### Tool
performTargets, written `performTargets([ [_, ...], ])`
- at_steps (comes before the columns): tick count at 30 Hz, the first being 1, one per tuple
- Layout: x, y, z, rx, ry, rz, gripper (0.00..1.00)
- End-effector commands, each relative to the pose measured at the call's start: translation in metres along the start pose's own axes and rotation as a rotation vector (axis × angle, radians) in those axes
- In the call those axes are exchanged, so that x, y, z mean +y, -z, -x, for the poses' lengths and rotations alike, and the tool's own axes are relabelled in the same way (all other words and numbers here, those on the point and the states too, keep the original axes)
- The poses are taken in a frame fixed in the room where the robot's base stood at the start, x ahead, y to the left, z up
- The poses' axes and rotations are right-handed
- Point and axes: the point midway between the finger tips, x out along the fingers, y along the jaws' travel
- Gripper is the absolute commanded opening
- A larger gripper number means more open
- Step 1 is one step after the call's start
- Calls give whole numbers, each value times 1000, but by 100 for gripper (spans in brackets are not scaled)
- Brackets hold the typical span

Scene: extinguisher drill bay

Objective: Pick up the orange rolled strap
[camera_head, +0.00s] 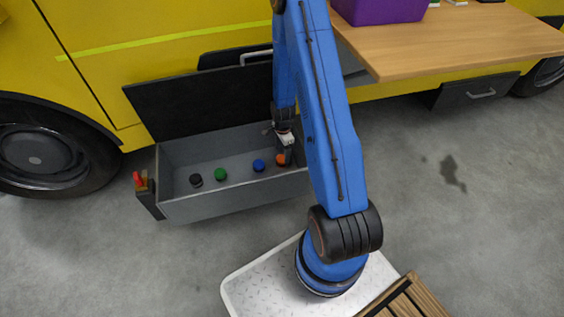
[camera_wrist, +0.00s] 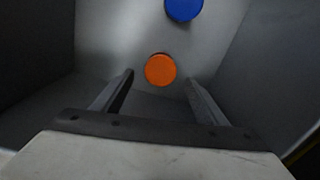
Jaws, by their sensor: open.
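The orange rolled strap (camera_wrist: 160,70) shows as a round orange disc on the floor of a grey open locker box (camera_head: 215,207). In the head view the strap (camera_head: 281,160) is near the box's right end, partly hidden by my gripper. My gripper (camera_wrist: 158,90) is open, with one finger on each side of the picture and the strap seen between and just beyond the fingertips. Nothing is held. In the head view my gripper (camera_head: 288,150) reaches down into the box close to the strap; whether it touches is hidden.
A blue roll (camera_head: 259,165) lies left of the orange one; it also shows in the wrist view (camera_wrist: 184,8). Green (camera_head: 221,174) and black (camera_head: 196,180) rolls lie further left. The box walls and raised dark lid (camera_head: 200,103) bound the space. A wooden table (camera_head: 450,40) stands right.

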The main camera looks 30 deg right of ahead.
Motion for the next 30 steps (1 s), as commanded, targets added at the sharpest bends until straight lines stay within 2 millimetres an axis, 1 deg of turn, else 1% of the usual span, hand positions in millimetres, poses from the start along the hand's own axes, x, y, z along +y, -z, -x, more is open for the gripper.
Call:
performTargets([
  [8, 0, -1, -10, 0, 0, 0, 67],
  [19, 0, -5, -51, 0, -1, 0, 67],
  [22, 0, -5, -55, 0, 1, 0, 67],
  [27, 0, -5, -55, 0, 1, 0, 67],
  [28, 0, -5, -55, 0, 1, 0, 64],
  [29, 0, -5, -55, 0, 1, 0, 57],
  [30, 0, -5, -55, 0, 1, 0, 47],
])
